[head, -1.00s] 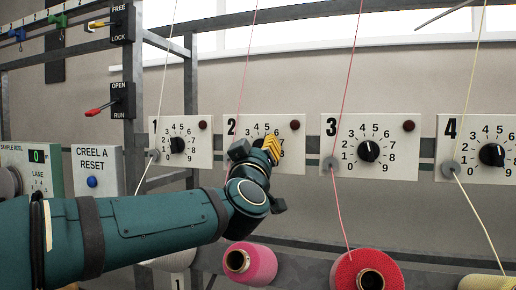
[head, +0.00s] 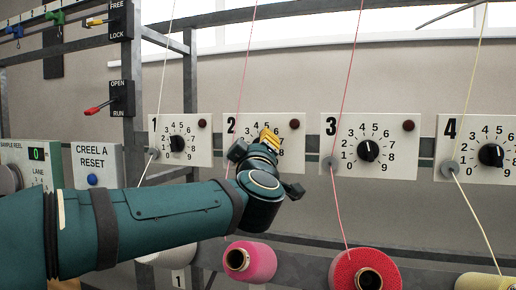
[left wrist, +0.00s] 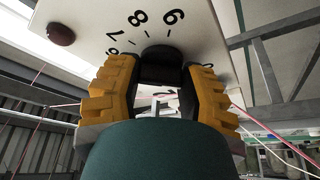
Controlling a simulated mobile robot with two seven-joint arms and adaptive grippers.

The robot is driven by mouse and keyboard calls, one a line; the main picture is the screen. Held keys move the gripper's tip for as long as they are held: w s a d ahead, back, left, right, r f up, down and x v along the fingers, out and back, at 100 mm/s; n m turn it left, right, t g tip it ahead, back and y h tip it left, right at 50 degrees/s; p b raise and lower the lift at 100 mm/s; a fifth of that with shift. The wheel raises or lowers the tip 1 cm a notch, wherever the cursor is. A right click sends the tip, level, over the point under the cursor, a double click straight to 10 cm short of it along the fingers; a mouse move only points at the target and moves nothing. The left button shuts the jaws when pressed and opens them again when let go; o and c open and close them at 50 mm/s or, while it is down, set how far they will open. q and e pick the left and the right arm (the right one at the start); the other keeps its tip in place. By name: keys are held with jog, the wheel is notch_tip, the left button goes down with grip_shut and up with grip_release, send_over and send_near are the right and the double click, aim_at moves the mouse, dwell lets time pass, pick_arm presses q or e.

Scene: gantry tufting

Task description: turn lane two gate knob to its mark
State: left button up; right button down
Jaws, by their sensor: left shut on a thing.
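The lane two panel (head: 288,163) is a white plate marked 2 with a numbered dial and a dark red round piece (head: 294,124). Dial numbers 7, 8 and 9 show around the knob there. The knob's pointer and any mark for it cannot be made out. My right gripper is not in view.
Similar panels for lane one (head: 160,163), lane three (head: 385,172) and lane four (head: 480,172) stand alongside. Thin yarns run in front of the panels. A pink spool (head: 262,255) and a red spool (head: 343,268) are below. Switches (head: 121,98) are at upper left.

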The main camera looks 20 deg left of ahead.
pick_arm(q)
jog(key=shift+r, duration=0.15)
jog(key=o, duration=1.2)
jog(key=v, duration=1.2)
